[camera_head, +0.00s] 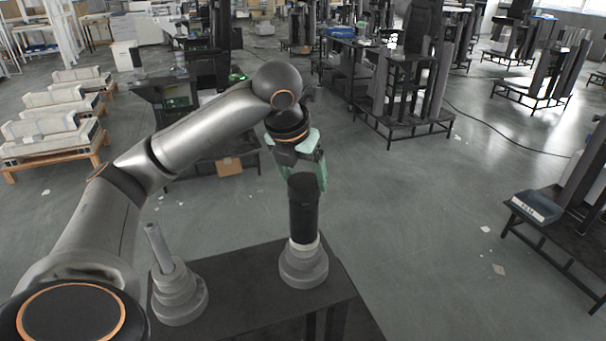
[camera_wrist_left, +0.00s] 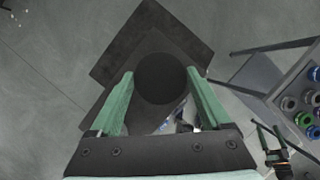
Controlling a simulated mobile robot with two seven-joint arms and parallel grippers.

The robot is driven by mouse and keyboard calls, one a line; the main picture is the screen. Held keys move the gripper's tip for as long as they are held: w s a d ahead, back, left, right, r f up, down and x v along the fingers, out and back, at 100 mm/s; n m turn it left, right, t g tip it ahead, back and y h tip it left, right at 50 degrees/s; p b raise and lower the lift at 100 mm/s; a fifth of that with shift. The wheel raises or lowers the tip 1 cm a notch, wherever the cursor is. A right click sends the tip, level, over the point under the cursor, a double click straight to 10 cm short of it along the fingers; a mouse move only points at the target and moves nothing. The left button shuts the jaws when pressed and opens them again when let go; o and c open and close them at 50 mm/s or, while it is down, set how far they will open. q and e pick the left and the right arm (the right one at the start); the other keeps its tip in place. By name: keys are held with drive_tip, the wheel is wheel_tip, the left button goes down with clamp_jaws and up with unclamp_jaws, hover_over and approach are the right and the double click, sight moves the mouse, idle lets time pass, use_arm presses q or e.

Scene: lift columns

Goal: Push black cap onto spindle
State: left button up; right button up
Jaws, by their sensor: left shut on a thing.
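The black cap (camera_head: 303,212) is a tall dark cylinder, standing upright above a grey stepped base (camera_head: 304,268) on the dark table. Its lower end meets the light collar of that base; any spindle inside is hidden. My left gripper (camera_head: 308,182) has green fingers and is shut on the cap's upper part. In the left wrist view the cap's round top (camera_wrist_left: 161,78) lies between the two green fingers. A second grey stepped base (camera_head: 179,297) stands to the left with a bare, slightly tilted grey spindle (camera_head: 159,247). A small green-fingered shape at the wrist view's lower right may be my right gripper (camera_wrist_left: 270,136).
The dark table top (camera_head: 245,272) has free room between the two bases. A rack with coloured rings (camera_wrist_left: 300,105) shows in the left wrist view. Pallets (camera_head: 55,150) and black work stands (camera_head: 405,95) stand farther off on the grey floor.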

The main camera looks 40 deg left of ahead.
use_arm(q)
drive_tip(key=shift+f, duration=0.4)
drive_tip(key=shift+s+f, duration=0.1)
drive_tip(key=shift+f, duration=0.6)
idle(2.0)
drive_tip(key=o, duration=1.2)
drive_tip(key=shift+o, duration=0.2)
drive_tip(key=shift+r, duration=0.35)
drive_tip(key=shift+r, duration=0.75)
drive_tip(key=shift+r, duration=2.55)
